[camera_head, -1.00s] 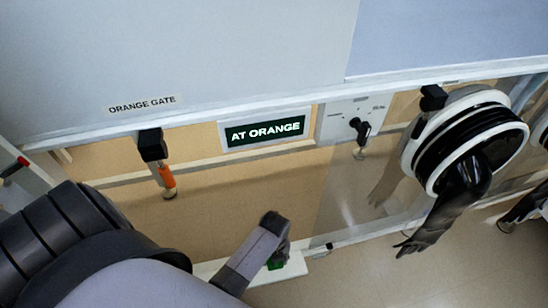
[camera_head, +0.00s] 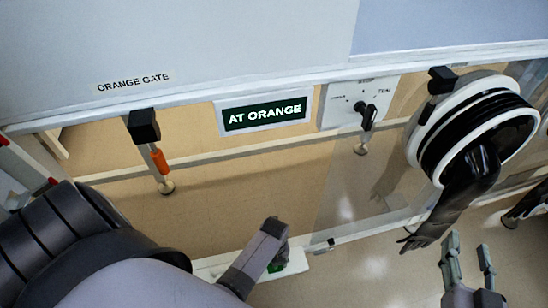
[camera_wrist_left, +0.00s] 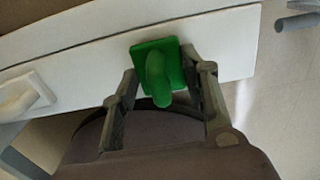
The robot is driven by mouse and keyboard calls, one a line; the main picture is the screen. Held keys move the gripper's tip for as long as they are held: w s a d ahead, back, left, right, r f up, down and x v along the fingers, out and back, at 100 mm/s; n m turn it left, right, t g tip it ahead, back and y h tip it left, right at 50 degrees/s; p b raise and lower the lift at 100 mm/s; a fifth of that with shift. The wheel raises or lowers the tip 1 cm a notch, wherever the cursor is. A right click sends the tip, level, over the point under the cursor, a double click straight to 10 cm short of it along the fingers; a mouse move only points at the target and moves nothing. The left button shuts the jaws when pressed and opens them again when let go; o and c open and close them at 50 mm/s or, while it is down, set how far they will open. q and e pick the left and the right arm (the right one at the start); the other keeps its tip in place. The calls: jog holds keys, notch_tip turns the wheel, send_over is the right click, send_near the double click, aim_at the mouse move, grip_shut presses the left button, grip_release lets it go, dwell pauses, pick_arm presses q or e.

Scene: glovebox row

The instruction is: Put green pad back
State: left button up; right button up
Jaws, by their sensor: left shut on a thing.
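The green pad (camera_wrist_left: 146,51), a square plate with a rounded green handle (camera_wrist_left: 158,82), is against a white ledge in the left wrist view. My left gripper (camera_wrist_left: 167,75) has one finger on each side of the handle and is shut on it. In the head view only a sliver of the green pad (camera_head: 275,268) shows beside my left gripper (camera_head: 274,238), at the white ledge's edge. My right gripper (camera_head: 468,262) is open and empty at the lower right, its two fingers apart and pointing up, away from the pad.
The white ledge (camera_wrist_left: 75,65) carries a white recessed fitting (camera_wrist_left: 22,98) at left. Above are an "AT ORANGE" sign (camera_head: 264,115), a dial switch (camera_head: 366,112) and an orange-handled gate post (camera_head: 159,162). A black glove port (camera_head: 470,125) hangs at right. Bare floor (camera_head: 350,280) lies below.

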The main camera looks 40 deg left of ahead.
pick_arm(q)
jog(key=shift+f, duration=0.1)
pick_arm(e)
jog(key=shift+r, duration=0.3)
pick_arm(q)
jog(key=shift+f, duration=0.1)
jog(key=o, duration=1)
